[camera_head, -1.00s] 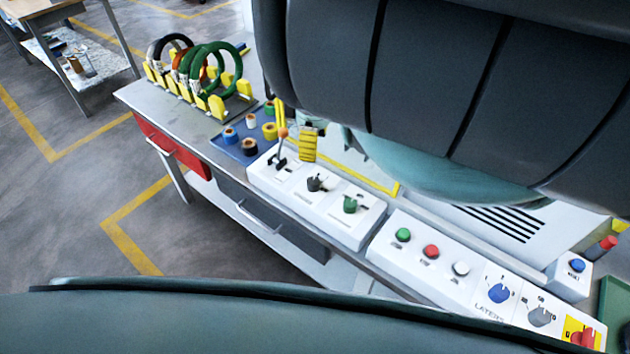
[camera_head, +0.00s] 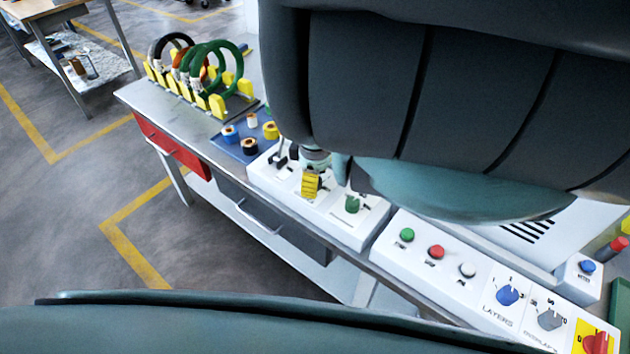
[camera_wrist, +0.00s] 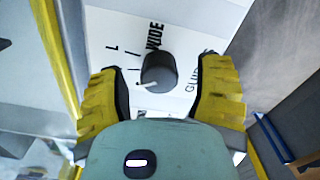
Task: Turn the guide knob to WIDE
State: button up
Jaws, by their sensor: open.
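The guide knob (camera_wrist: 158,70) is a dark round knob on a white panel in the wrist view. The word WIDE (camera_wrist: 153,37) is printed above it and the partly hidden guide label (camera_wrist: 195,80) is to its right. A white mark at the knob's lower left points left, away from WIDE. My gripper (camera_wrist: 160,88) is open, its yellow fingers on either side of the knob with visible gaps. In the head view my gripper (camera_head: 310,183) is over the white control box (camera_head: 332,213) and hides the knob.
A green knob (camera_head: 352,204) is close right of my gripper. The tape tray (camera_head: 238,152) and coil rack (camera_head: 215,106) are to the left. A second panel with green, red and white buttons (camera_head: 436,252) is to the right.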

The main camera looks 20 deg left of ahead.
jog(key=shift+f, duration=0.3)
grip_shut()
dwell(0.6)
